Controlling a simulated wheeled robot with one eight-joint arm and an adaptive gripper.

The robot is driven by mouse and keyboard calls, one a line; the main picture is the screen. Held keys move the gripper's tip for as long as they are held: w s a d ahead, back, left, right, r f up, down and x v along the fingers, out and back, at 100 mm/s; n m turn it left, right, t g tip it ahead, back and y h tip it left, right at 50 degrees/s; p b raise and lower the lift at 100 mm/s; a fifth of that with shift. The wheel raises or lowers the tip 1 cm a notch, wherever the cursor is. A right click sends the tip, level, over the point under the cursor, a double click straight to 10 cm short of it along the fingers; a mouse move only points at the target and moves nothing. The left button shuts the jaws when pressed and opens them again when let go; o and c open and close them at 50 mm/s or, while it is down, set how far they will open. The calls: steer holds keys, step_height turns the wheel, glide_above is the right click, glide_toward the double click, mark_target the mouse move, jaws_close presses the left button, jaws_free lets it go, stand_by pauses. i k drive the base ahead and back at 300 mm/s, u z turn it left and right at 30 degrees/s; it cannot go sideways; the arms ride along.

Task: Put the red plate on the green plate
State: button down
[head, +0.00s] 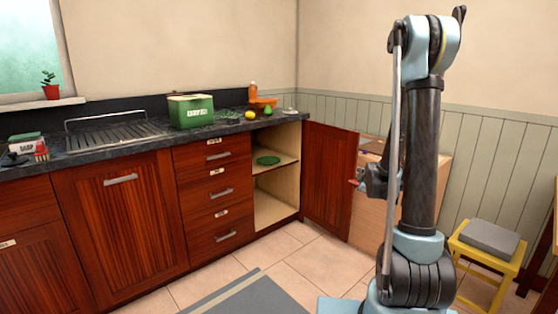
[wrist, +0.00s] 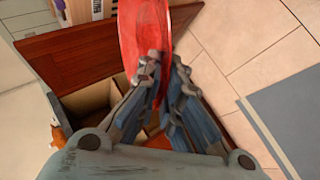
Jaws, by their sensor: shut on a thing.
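The red plate (wrist: 143,32) is in my gripper (wrist: 160,82), pinched near its rim and seen nearly edge-on in the wrist view. My gripper (head: 372,182) is shut on it. In the head view, my gripper is in front of the open cabinet door and a little red shows beside it; most of the plate is hidden there. The green plate (head: 268,160) lies flat on the upper shelf inside the open cabinet, to the left of my gripper and apart from it. I cannot make out the green plate in the wrist view.
The cabinet door (head: 329,178) stands open between the shelf and my arm. A yellow stool (head: 487,247) stands at right. Tiled floor in front is mostly clear.

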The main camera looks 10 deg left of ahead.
mark_target(269, 161)
steer(key=u, duration=0.05)
steer(key=i, duration=2)
steer(key=u, duration=0.05)
